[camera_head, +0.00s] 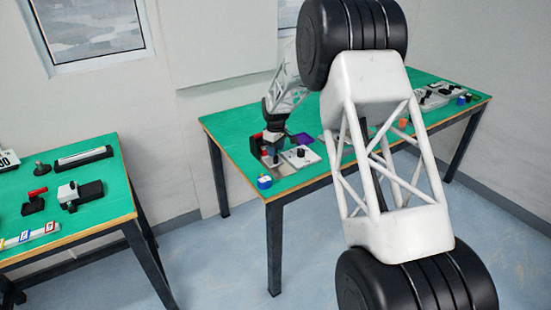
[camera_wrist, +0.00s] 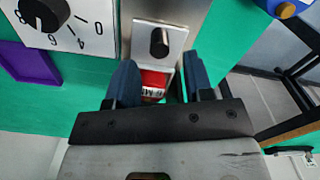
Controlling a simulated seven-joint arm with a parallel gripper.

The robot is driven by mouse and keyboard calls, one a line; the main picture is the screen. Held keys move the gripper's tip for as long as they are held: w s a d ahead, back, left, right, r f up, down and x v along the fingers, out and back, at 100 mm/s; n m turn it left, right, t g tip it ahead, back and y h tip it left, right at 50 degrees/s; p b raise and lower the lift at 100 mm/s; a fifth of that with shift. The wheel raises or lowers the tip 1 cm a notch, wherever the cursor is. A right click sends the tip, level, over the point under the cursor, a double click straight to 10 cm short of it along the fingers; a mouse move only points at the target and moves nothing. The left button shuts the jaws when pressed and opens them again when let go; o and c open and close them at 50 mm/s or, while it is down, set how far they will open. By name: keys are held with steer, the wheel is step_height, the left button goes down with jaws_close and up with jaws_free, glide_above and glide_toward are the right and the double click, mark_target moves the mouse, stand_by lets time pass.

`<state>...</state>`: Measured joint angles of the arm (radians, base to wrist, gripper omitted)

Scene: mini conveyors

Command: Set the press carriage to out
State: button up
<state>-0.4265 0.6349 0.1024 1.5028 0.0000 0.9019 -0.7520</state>
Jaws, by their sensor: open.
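My gripper (camera_head: 271,154) is low over the near left end of the right green table. In the wrist view, its two blue fingers (camera_wrist: 161,72) are apart, with a red and white labelled piece (camera_wrist: 153,82) showing between them. I cannot tell whether they touch it. Just beyond the fingertips is a light block with a black knob (camera_wrist: 159,42), on a grey metal strip (camera_wrist: 178,10). This block may be the press carriage; no label confirms it. My fingers and gripper body hide part of the red piece and what lies under it.
A white dial plate (camera_wrist: 80,35) with a black knob lies left of the strip in the wrist view, near a purple tray (camera_wrist: 30,62). A blue round item (camera_head: 264,182) sits near the table's front edge. The left table (camera_head: 100,212) holds several fixtures.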

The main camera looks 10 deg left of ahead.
steer(key=shift+f, duration=2.25)
jaws_close()
